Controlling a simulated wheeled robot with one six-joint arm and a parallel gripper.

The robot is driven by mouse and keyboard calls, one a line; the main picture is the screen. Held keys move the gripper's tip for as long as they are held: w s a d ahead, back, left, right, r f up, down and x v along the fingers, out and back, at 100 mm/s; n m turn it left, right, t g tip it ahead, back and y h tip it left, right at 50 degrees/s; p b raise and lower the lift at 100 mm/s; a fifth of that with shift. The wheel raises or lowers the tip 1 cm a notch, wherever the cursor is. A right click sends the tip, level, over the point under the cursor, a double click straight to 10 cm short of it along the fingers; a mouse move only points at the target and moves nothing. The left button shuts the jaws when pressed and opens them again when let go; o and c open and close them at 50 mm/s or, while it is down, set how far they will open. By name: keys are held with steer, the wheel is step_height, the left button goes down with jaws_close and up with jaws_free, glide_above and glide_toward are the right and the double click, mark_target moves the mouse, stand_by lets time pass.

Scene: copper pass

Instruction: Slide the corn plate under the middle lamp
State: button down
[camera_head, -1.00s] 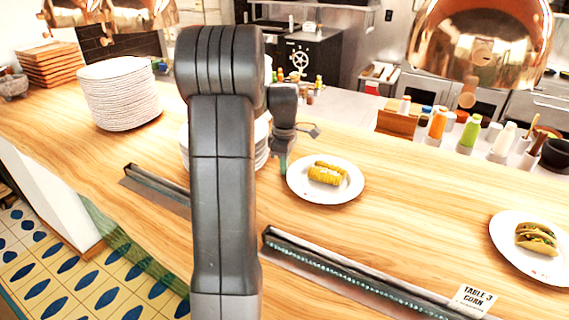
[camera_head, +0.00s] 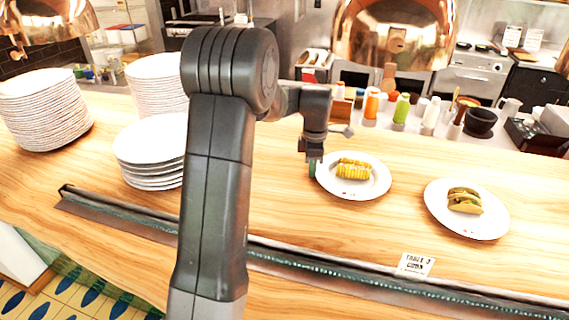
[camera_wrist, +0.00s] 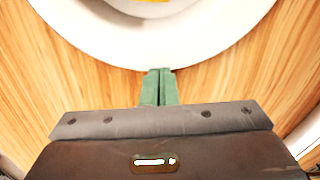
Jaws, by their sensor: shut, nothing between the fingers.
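The corn plate (camera_head: 345,193) is a white round plate with yellow corn (camera_head: 353,169) on it, lying on the wooden counter. My gripper (camera_head: 313,168) is shut and empty, low at the plate's left edge. In the wrist view its green fingertips (camera_wrist: 159,75) are at the plate rim (camera_wrist: 150,55), touching it or very nearly so. The middle copper lamp (camera_head: 395,30) hangs above and behind the plate, a little to its right in the head view. Parts of other copper lamps show at the left (camera_head: 45,20) and right edges.
A taco plate (camera_head: 485,222) lies right of the corn plate with a small gap. A ticket reading Table 3 corn (camera_head: 416,265) stands by the front rail (camera_head: 350,275). White plate stacks (camera_head: 150,145) stand at the left. Bottles (camera_head: 402,108) line the back.

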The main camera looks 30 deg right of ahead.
mark_target(323, 171)
steer(key=shift+s+d, duration=0.95)
steer(key=shift+d, duration=0.3)
step_height(323, 171, up, 8)
steer(key=shift+f+b, duration=0.25)
steer(key=shift+b, duration=0.15)
steer(key=s+a+r+b, duration=0.1)
steer(key=s+a+b, duration=0.1)
steer(key=s+a, duration=0.5)
steer(key=shift+s+a, duration=0.4)
steer(key=shift+a, duration=0.65)
